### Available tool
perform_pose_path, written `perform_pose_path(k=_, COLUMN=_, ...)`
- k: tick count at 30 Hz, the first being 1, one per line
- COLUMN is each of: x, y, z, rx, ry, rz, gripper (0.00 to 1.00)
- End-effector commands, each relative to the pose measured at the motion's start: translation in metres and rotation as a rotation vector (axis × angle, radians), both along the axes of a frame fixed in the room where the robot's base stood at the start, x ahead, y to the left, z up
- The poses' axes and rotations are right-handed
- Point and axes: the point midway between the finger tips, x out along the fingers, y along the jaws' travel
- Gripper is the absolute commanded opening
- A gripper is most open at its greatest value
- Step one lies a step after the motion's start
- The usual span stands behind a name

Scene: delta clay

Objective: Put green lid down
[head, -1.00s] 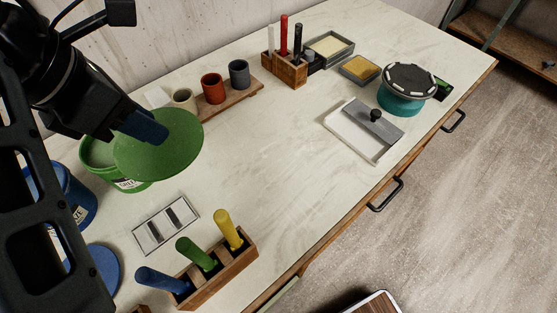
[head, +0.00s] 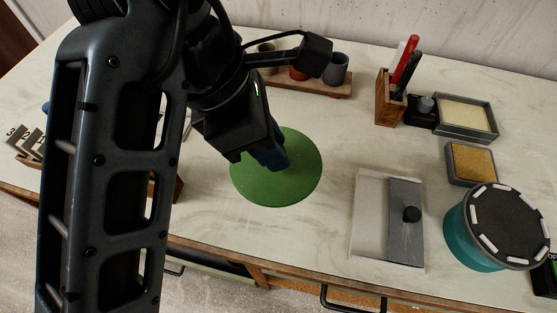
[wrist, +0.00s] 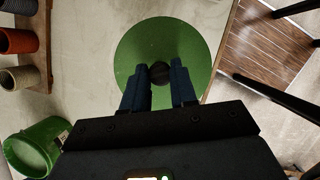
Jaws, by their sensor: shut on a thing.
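The green lid (head: 300,185) is a flat round disc over the pale worktop, left of the white board with the grey strip. In the wrist view the lid (wrist: 160,38) has a dark round knob (wrist: 161,73) between my fingers. My gripper (head: 275,160) is shut on that knob from above. Whether the lid touches the worktop or is held just above it, I cannot tell. The open green bucket (wrist: 36,148) shows at the lower left of the wrist view, apart from the lid.
A wooden cup rack (head: 310,84) stands behind the lid. A white board with a grey strip (head: 404,225) and a teal pot (head: 470,238) stand to the right. A wooden marker holder (head: 391,98) and trays are at the back right. Bare worktop lies around the lid.

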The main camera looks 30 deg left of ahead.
Motion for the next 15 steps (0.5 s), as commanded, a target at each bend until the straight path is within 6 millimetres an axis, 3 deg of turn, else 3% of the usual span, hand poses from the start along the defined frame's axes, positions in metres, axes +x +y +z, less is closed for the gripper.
perform_pose_path(k=5, x=0.006, y=0.013, z=-0.012, rx=-0.003, ry=0.001, rz=0.006, gripper=0.00)
perform_pose_path(k=15, x=0.044, y=0.071, z=-0.056, rx=-0.003, ry=0.001, rz=0.005, gripper=0.00)
